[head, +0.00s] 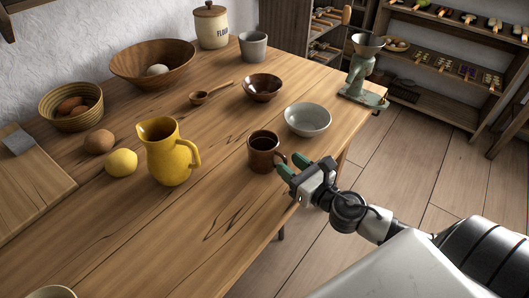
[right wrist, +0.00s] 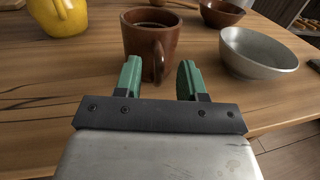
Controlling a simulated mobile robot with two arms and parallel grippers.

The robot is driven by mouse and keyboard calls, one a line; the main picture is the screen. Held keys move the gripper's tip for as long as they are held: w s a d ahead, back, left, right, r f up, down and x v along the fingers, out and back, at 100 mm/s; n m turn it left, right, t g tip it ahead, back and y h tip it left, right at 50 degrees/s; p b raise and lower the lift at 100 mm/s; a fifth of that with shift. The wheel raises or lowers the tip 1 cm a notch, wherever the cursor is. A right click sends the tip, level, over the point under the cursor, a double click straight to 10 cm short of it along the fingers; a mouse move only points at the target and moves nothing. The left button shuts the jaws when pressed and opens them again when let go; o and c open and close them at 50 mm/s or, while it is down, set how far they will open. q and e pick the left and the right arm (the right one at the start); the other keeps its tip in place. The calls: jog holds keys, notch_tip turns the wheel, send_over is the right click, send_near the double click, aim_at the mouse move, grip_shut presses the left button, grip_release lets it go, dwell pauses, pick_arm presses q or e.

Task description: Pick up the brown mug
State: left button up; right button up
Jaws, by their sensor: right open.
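The brown mug (head: 262,152) stands upright on the wooden table near its right edge, with its handle toward my right gripper. My right gripper (head: 291,164) is open just to the right of the mug. In the right wrist view the mug (right wrist: 146,34) is straight ahead, with its handle (right wrist: 159,62) between the two green fingertips (right wrist: 160,72) or just beyond them; I cannot tell whether they touch it. Nothing is held. My left gripper is not in view.
A yellow pitcher (head: 168,158) stands left of the mug. A grey-white bowl (head: 308,120) is close behind and right of it. A brown bowl (head: 263,89) and a wooden ladle (head: 200,98) lie farther back.

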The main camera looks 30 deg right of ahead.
jog(key=shift+w+a, duration=0.2)
jog(key=shift+w, duration=0.95)
grip_shut()
